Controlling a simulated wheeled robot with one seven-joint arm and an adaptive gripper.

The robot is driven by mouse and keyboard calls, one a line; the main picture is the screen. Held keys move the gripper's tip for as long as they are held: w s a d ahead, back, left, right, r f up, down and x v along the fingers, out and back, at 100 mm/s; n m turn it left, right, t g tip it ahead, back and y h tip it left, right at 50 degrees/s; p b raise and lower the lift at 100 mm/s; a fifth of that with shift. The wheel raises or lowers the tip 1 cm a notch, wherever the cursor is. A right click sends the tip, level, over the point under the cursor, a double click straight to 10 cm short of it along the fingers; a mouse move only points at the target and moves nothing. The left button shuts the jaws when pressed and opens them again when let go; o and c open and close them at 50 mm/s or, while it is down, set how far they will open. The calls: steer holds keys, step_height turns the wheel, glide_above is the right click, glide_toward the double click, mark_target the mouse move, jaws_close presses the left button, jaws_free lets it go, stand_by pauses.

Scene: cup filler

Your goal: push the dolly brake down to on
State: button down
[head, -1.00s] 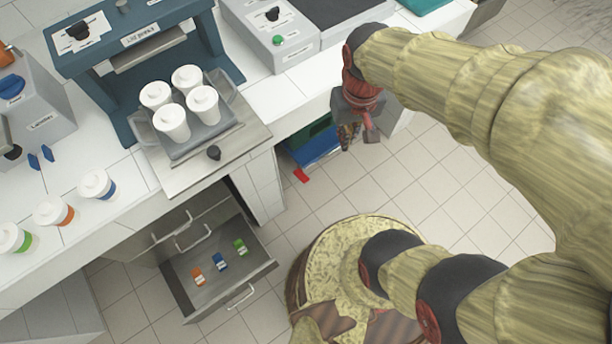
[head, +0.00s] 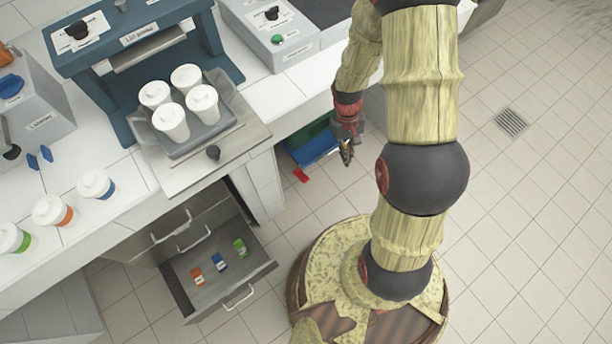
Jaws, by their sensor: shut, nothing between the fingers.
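The dolly brake appears to be the small red pedal (head: 301,176) low at the front left of a blue dolly or crate (head: 318,149) under the counter. Whether the pedal is up or down cannot be told from this angle. My gripper (head: 347,156) is shut and empty, pointing downward. In the picture it is to the right of the red pedal and just beside the blue dolly, apart from the pedal. My forearm and wrist cover part of the counter edge above it.
An open drawer (head: 245,295) with several small coloured packs juts out at lower left. Tiled floor (head: 530,230) is free on the right. A floor drain (head: 511,122) lies there.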

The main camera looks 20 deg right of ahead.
steer(key=s+a+f+n+t+y, duration=0.1)
steer(key=s+a+f+t, duration=0.15)
steer(key=f, duration=2.05)
steer(key=s+a+f+n+t+y, duration=0.1)
steer(key=a+f+n+t, duration=0.15)
steer(key=f, duration=2.05)
steer(key=w+r+t, duration=0.3)
steer(key=w+t, duration=0.1)
steer(key=w, duration=0.4)
steer(key=w+a+r+t+y, duration=0.1)
steer(key=w+r+t, duration=0.2)
steer(key=w, duration=0.4)
steer(key=shift+w+r+t, duration=0.4)
steer(key=shift+n, duration=0.25)
